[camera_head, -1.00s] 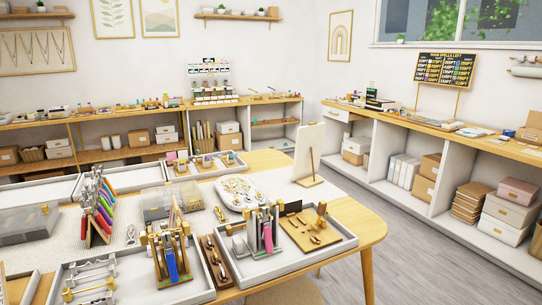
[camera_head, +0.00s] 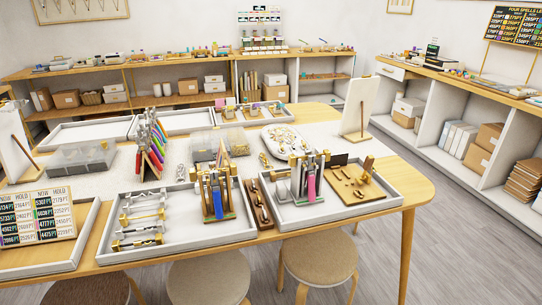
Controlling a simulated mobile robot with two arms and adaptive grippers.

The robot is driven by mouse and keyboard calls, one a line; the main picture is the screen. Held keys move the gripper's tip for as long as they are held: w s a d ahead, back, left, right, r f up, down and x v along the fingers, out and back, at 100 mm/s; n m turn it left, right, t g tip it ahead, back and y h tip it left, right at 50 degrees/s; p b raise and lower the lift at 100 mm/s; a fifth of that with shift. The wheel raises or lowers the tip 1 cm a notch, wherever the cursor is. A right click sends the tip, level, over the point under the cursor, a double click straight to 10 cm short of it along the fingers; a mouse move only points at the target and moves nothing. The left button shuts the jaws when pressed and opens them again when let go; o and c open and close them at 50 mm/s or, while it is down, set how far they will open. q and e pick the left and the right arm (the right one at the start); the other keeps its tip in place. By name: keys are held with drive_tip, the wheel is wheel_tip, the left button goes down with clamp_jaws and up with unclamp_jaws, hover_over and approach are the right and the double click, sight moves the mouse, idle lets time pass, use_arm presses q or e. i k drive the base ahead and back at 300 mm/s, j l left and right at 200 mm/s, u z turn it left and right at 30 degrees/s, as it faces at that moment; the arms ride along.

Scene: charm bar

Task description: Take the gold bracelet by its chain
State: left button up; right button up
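Neither of my grippers is in the head view. A row of silver and gold bar-like pieces lies in the left white tray (camera_head: 178,246) on the table; one of them is a gold piece (camera_head: 142,217). A pale oval plate (camera_head: 267,150) farther back holds small gold-coloured items. Small gold-toned items also lie on a wooden board (camera_head: 348,194) in the right tray (camera_head: 375,208). Everything is too small to tell which is the gold bracelet, or to make out its chain.
The wooden table (camera_head: 418,187) has rounded corners. Upright display stands (camera_head: 213,192) rise from the trays, with a colourful rack (camera_head: 151,148) behind. A price board (camera_head: 38,214) stands front left. Stools (camera_head: 318,258) sit at the front edge. Open grey floor (camera_head: 465,240) lies to the right.

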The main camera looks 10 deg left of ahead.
sight(264, 160)
drive_tip(key=i+j, duration=0.15)
drive_tip(key=i+j+z, duration=0.4)
drive_tip(key=j+z, duration=0.15)
drive_tip(key=i+j+z, duration=0.15)
drive_tip(key=j+z, duration=0.15)
drive_tip(key=z, duration=0.4)
